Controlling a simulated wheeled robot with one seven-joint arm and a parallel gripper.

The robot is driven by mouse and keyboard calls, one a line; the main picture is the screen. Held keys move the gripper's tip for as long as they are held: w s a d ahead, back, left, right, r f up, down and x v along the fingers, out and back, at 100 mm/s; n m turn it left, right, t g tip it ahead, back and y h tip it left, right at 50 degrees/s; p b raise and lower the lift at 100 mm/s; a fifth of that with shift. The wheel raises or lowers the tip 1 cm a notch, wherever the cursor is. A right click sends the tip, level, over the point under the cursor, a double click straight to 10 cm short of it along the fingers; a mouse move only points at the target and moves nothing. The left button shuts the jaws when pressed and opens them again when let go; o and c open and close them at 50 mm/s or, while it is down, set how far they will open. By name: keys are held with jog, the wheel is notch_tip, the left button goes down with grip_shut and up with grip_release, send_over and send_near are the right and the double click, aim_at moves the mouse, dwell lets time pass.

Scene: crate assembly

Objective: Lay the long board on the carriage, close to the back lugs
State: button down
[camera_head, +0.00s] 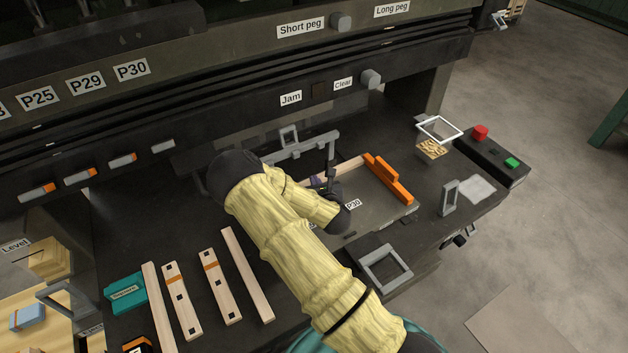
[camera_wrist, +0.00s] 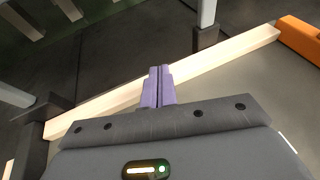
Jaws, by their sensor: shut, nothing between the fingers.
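The long board (camera_wrist: 110,102) is a pale wooden strip lying on the grey carriage (camera_wrist: 255,85). It slants across the wrist view, close along the front of two dark lugs with light posts, the left lug (camera_wrist: 45,118) and the right lug (camera_wrist: 205,38). Whether it touches them is unclear. In the head view part of the board (camera_head: 351,165) shows behind my arm; the rest is hidden. My gripper (camera_wrist: 160,72) has purple fingers pressed together and empty, their tips over or just beside the board's middle. In the head view my arm mostly hides it.
An orange block (camera_head: 388,178) stands at the carriage's right end, by the board's right end. Several pale boards (camera_head: 221,287) and a teal box (camera_head: 125,294) lie at the left. Grey frames (camera_head: 384,270) stand near the front. The dark bench at right holds a button box (camera_head: 495,153).

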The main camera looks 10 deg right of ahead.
jog(key=shift+w, duration=0.8)
jog(key=shift+f, duration=0.85)
jog(key=shift+s, duration=0.15)
jog(key=shift+s+f, duration=0.1)
jog(key=shift+f, duration=0.05)
jog(key=shift+s+f+b, duration=0.1)
jog(key=shift+s+b, duration=0.2)
jog(key=shift+s, duration=0.25)
jog(key=shift+w+r+p, duration=0.15)
jog(key=shift+r+p, duration=0.35)
jog(key=shift+r, duration=0.3)
jog(key=shift+r, duration=0.15)
